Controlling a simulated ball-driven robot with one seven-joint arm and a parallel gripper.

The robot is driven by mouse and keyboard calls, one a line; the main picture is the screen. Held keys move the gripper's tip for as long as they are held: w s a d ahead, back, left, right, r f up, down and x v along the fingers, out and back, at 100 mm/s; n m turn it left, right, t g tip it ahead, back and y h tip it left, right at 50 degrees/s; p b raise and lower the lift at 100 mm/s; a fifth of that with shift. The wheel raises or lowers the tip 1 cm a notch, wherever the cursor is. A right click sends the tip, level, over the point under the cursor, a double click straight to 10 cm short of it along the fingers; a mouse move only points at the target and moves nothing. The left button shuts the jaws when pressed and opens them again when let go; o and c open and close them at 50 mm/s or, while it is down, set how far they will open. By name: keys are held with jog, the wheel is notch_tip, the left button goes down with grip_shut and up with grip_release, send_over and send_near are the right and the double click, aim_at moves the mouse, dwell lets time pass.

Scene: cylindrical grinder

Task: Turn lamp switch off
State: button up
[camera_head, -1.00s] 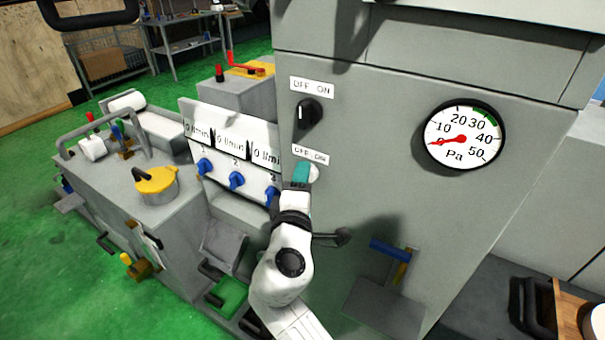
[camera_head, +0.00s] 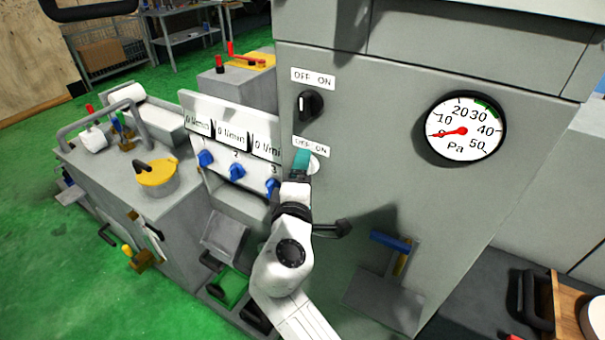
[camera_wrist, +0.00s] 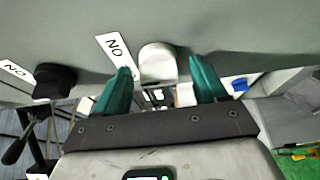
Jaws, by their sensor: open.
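Two rotary switches sit one above the other on the grey machine cabinet (camera_head: 400,130), each under an OFF ON label. The upper switch is a black knob (camera_head: 310,106). The lower switch is a white knob (camera_head: 314,165), partly hidden by my gripper (camera_head: 302,160) in the head view. The pictures do not name which one is the lamp switch. In the wrist view the white knob (camera_wrist: 158,62) stands between and just beyond the green fingertips of my gripper (camera_wrist: 160,80), which are open on either side. The black knob (camera_wrist: 55,80) lies to the left.
A pressure gauge (camera_head: 465,130) is at the right on the cabinet. A flow panel with blue knobs (camera_head: 237,172) stands close left of my gripper. A black lever (camera_head: 335,229) sticks out below, and a blue handle (camera_head: 390,241) is lower right.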

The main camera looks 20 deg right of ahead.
jog(key=b+v, duration=0.2)
jog(key=v, duration=0.8)
jog(key=shift+s+a+b, duration=0.2)
jog(key=shift+s+b, duration=0.15)
